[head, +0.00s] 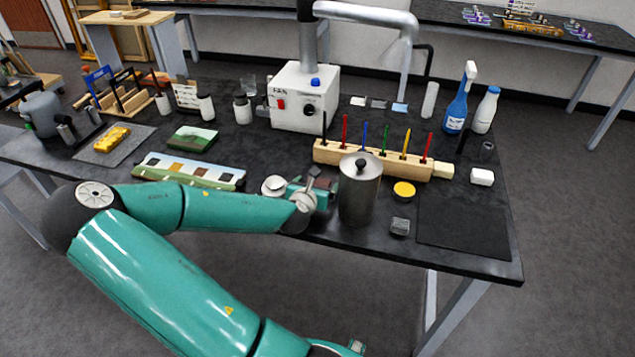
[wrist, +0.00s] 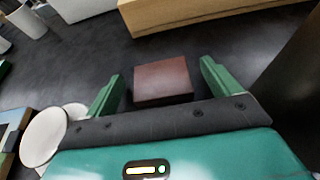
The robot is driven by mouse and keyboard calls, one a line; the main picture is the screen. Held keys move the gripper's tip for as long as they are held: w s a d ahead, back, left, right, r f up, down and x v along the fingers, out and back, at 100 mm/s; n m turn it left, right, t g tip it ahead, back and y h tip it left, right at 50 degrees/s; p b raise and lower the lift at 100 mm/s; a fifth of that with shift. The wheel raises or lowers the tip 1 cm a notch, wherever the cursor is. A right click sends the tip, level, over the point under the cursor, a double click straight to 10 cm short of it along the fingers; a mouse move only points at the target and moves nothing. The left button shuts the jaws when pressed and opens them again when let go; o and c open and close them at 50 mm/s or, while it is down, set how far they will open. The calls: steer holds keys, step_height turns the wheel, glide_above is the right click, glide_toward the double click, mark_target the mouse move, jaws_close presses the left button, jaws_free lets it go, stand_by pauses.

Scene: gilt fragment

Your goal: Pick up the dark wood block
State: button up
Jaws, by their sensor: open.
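The dark wood block (wrist: 163,81) is a small reddish-brown block on the black tabletop. In the wrist view it lies between the two green fingers of my gripper (wrist: 160,82), with a visible gap to each finger. My gripper is open, and the block's near edge is close to the dark palm. In the head view my gripper (head: 318,186) is at the table's front edge, left of the metal canister. The block (head: 322,183) shows only partly there, beside the fingers.
A metal canister (head: 360,190) stands just right of my gripper. A wooden rack (head: 330,154) with coloured tools lies behind it. A colour sample strip (head: 190,170) is to the left. A yellow disc (head: 404,189) and a dark mat (head: 465,222) are to the right.

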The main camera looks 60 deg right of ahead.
steer(key=shift+d+f, duration=0.1)
steer(key=shift+d, duration=0.2)
steer(key=shift+w, duration=0.1)
steer(key=c, duration=1)
steer(key=shift+a, duration=0.1)
steer(key=shift+c, duration=0.3)
